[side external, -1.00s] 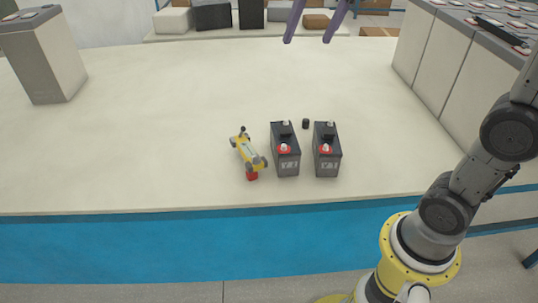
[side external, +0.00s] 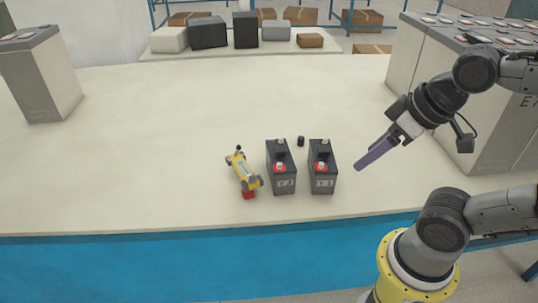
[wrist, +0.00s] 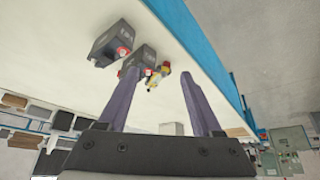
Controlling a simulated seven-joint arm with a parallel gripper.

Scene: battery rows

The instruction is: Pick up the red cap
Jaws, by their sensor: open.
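The red cap (side external: 249,195) is a small red piece at the near end of a yellow and grey toy-like device (side external: 242,172), left of two batteries. The device partly covers it, and I cannot tell whether they touch. My gripper (side external: 361,166) is above the table to the right of the batteries, apart from the cap. In the wrist view, its two purple fingers (wrist: 159,76) are spread and empty, with the yellow device (wrist: 158,75) showing between them in the distance.
Two dark batteries with red-ringed terminals, the left one (side external: 281,168) and the right one (side external: 322,168), stand between my gripper and the cap. A small black cap (side external: 301,141) lies behind them. Tall grey battery blocks stand at both sides.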

